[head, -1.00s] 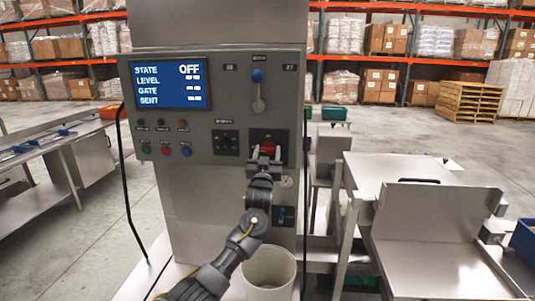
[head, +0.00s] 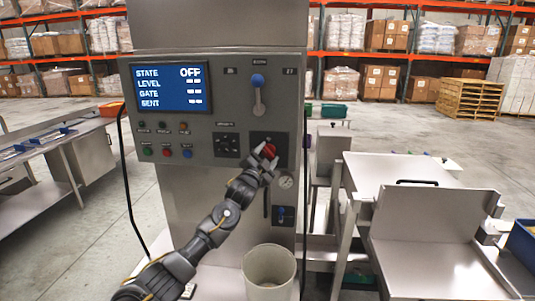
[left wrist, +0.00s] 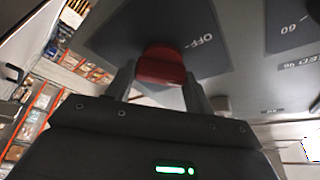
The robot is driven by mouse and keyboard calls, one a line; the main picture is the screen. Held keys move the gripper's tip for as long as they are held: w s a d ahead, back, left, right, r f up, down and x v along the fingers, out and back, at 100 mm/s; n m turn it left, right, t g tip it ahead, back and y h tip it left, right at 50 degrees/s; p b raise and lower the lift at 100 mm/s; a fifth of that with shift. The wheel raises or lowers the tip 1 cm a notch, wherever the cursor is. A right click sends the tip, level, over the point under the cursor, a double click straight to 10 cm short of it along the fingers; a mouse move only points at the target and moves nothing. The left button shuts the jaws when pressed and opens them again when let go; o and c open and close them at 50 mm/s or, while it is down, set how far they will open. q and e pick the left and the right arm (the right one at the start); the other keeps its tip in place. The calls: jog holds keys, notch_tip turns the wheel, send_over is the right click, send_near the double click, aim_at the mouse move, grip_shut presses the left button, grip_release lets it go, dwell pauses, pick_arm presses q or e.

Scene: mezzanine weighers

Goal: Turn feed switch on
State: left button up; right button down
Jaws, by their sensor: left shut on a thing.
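The feed switch is a red rotary knob (head: 269,151) on a dark plate on the grey machine's front panel. My left gripper (head: 266,158) is shut on this knob, and its fingers partly hide it. In the left wrist view the red knob (left wrist: 161,66) sits between the two fingers of my left gripper (left wrist: 158,88), beside an "OFF" mark on the plate. The machine's blue screen (head: 171,87) reads STATE OFF. My right gripper is not in view.
A pale bucket (head: 269,280) stands under the panel. Steel tables (head: 395,178) stand to the right. A black cable hangs on the machine's left side.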

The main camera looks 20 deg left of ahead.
pick_arm(q)
jog(key=m+g+h+p, duration=0.1)
jog(key=m, duration=0.3)
jog(key=shift+r, duration=0.1)
jog(key=shift+m+g+p, duration=0.35)
jog(key=shift+m+g, duration=0.65)
jog(key=shift+m, duration=1.4)
jog(key=o, duration=1)
jog(key=shift+s, duration=0.1)
